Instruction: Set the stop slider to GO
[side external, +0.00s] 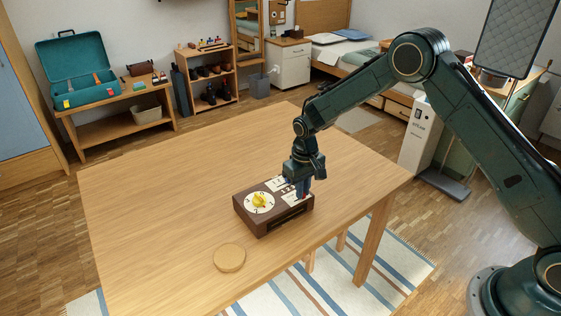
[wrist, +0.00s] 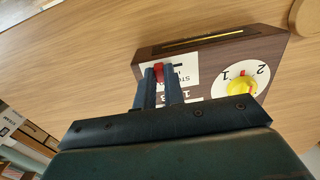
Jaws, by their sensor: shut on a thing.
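A dark brown control box (side external: 263,222) lies on the wooden table in the side view. Its top carries a white dial with a yellow knob (side external: 260,200) and white label plates. In the wrist view the box (wrist: 207,53) shows the yellow knob (wrist: 240,88) at the right and a white plate with partly covered lettering (wrist: 184,71). The red slider knob (wrist: 159,72) stands at that plate's left part. My gripper (wrist: 160,74) is shut on the red slider knob, one finger on each side. In the side view my gripper (side external: 303,192) reaches down onto the box's right end. The GO marking is not readable.
A round tan disc (side external: 229,258) lies on the table (side external: 160,190) in front of the box, and part of it shows in the wrist view (wrist: 305,18). The table left of the box is clear. The table's right edge is near the gripper.

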